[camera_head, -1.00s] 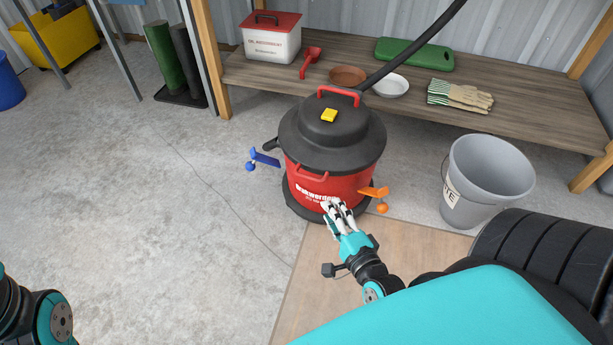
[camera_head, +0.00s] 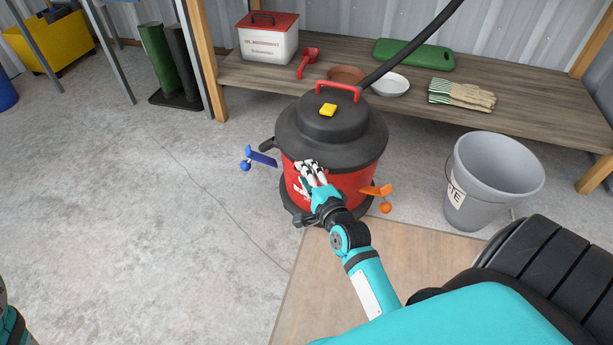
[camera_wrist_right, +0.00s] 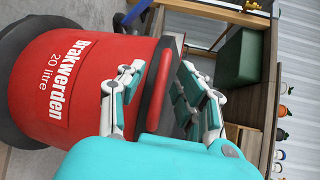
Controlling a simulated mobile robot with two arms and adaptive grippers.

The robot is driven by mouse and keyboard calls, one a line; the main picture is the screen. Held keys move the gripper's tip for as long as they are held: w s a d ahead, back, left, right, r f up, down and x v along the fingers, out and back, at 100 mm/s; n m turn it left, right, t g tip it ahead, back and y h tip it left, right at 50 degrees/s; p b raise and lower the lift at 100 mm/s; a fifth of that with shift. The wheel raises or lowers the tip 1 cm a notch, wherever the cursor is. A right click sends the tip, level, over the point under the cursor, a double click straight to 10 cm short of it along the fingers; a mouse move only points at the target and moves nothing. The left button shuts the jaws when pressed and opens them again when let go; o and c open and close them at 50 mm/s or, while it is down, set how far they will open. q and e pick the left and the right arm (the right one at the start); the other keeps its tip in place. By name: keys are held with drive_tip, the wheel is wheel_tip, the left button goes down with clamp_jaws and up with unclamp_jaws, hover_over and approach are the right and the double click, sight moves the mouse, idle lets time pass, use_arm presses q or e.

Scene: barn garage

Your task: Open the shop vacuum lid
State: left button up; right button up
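The shop vacuum (camera_head: 335,190) has a red drum and a black lid (camera_head: 345,135) that sits closed on it. A blue latch (camera_head: 262,158) sticks out at its left and an orange latch (camera_head: 376,190) at its right, both swung away. My right gripper (camera_head: 310,170) is at the front of the drum, covering the red front handle in the head view. In the right wrist view the red handle (camera_wrist_right: 158,85) lies between the spread fingers of the open gripper (camera_wrist_right: 163,88); contact cannot be told. My left gripper is out of view.
A black hose (camera_head: 410,48) rises from the lid to the upper right. A low wooden shelf (camera_head: 510,118) stands close behind. A grey bucket (camera_head: 492,180) and a black tyre (camera_head: 555,265) are at the right. The concrete floor at the left is clear.

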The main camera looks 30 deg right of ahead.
clamp_jaws()
drive_tip(key=shift+f, duration=0.1)
idle(0.3)
